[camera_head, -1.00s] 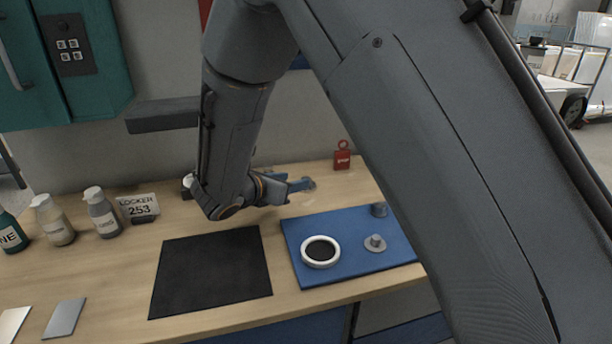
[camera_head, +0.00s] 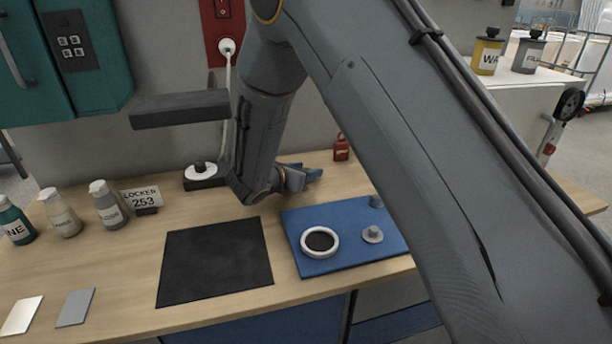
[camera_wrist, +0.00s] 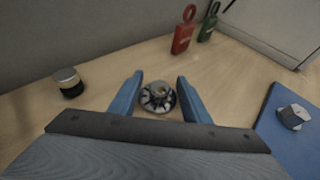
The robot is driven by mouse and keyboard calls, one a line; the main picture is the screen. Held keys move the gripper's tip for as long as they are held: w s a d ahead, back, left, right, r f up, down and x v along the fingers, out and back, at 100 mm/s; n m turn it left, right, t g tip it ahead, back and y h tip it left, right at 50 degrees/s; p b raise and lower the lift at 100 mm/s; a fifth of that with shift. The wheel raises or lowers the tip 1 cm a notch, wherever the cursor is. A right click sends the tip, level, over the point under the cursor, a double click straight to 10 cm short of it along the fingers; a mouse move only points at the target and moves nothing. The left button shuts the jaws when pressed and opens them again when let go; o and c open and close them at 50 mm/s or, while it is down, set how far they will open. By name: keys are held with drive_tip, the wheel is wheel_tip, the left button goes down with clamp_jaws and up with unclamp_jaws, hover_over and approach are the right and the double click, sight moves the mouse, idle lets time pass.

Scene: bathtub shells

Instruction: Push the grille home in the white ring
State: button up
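The white ring (camera_head: 320,230) lies flat on the blue mat (camera_head: 345,263), dark inside. The grille (camera_wrist: 158,97), a small round metal piece with spokes and a raised middle, rests on the wooden bench in the wrist view. My gripper (camera_wrist: 159,82) is open, its two blue fingers on either side of the grille with gaps to it. In the head view my gripper (camera_head: 313,172) is low over the back of the bench, behind the mat, and it hides the grille there. The ring is outside the wrist view.
A red tag (camera_head: 341,149) stands near the wall. A small dark-based cylinder (camera_wrist: 68,82) is left of my gripper. The black mat (camera_head: 215,262) is bare.

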clamp_jaws()
drive_tip(key=shift+s, duration=0.15)
